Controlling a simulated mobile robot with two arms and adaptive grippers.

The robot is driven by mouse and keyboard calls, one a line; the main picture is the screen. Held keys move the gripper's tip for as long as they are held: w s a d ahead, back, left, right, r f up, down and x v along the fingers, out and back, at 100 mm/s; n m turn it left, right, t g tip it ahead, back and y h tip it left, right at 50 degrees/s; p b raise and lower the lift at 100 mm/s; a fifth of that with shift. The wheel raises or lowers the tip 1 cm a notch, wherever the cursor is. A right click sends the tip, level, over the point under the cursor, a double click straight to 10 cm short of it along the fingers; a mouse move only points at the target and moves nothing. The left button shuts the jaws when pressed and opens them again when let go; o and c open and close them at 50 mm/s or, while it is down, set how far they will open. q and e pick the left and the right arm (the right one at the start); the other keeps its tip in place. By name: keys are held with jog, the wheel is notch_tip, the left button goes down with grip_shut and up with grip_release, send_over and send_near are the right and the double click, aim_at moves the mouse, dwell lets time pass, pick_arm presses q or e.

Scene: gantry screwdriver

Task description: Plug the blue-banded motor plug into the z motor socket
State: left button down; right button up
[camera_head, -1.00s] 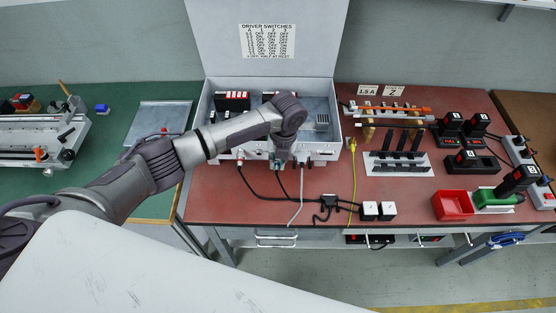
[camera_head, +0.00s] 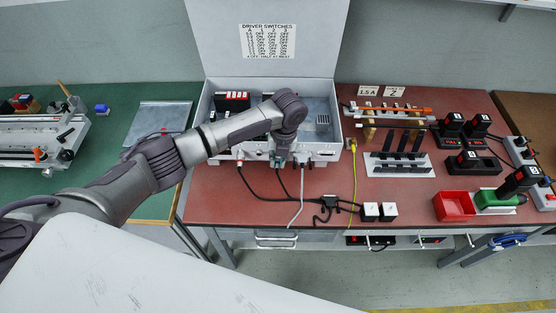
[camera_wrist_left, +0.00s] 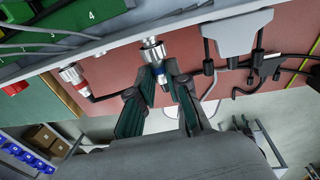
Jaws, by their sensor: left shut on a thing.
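The blue-banded motor plug (camera_wrist_left: 161,75) is a silver plug with a blue band, seen in the left wrist view. My left gripper (camera_wrist_left: 159,82) is shut on it, one dark finger on each side. The plug points at a silver socket (camera_wrist_left: 152,45) on the front wall of the control box (camera_head: 225,157). Plug and socket are in line and look touching; I cannot tell how deep the plug sits. In the head view my left gripper (camera_head: 279,161) is at the box front and hides the plug. My right gripper is not in view.
A red-banded plug (camera_wrist_left: 74,75) sits in the box front beside it. A grey connector (camera_wrist_left: 235,35) with its cable is on the other side. Black and grey cables hang over the red table (camera_head: 225,200). The box lid (camera_head: 220,40) stands open.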

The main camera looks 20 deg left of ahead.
pick_arm(q)
jog(key=shift+w+a, duration=0.1)
jog(key=shift+w, duration=0.25)
jog(key=shift+r, duration=0.1)
jog(key=c, duration=1.1)
grip_release()
jog(key=shift+o, duration=0.2)
jog(key=r+p, duration=0.4)
jog(key=r, duration=0.1)
jog(key=shift+d+r+p, duration=0.2)
jog(key=shift+d+p, duration=0.1)
